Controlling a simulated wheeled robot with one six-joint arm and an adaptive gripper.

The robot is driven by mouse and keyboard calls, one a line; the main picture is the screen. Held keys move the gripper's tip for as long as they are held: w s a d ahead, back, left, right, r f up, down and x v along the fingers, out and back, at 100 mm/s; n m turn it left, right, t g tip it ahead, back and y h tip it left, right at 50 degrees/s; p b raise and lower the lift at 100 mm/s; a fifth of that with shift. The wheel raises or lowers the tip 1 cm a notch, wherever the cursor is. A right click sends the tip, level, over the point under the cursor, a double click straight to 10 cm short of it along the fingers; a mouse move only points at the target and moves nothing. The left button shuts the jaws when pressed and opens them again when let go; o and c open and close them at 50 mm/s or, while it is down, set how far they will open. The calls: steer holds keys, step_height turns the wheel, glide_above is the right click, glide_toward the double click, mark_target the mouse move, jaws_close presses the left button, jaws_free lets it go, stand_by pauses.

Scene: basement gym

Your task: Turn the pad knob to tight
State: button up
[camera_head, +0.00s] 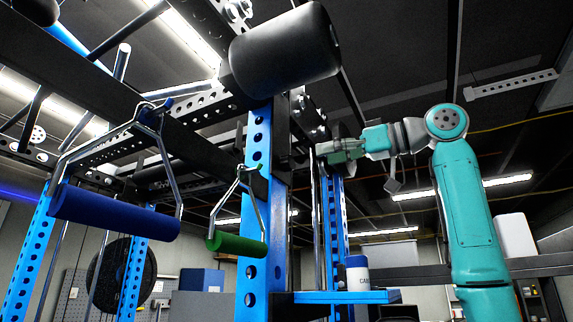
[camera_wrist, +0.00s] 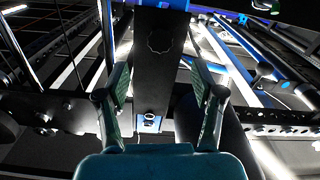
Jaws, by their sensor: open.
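A dark lobed knob (camera_wrist: 160,40) sits on a black upright plate (camera_wrist: 152,80) in the upper middle of the wrist view. I cannot make out any tight marking on it. My gripper (camera_wrist: 160,76) is open and empty, its two green-padded fingers on either side of the plate in this view, with the knob beyond and above the fingertips. In the head view my gripper (camera_head: 325,150) is beside the rack's blue upright (camera_head: 257,200), at the right. The knob cannot be made out there. A black roller pad (camera_head: 285,50) is above and left of the gripper.
A blue-grip handle (camera_head: 115,212) and a green-grip handle (camera_head: 236,244) hang from the rack at the left. A white container (camera_head: 357,272) stands on a blue shelf (camera_head: 330,297) below my arm. Rack bars crowd the space around the gripper.

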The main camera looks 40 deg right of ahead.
mark_target(292, 163)
steer(key=x, duration=0.9)
steer(key=shift+f, duration=0.1)
steer(key=c, duration=1.1)
steer(key=shift+c, duration=0.2)
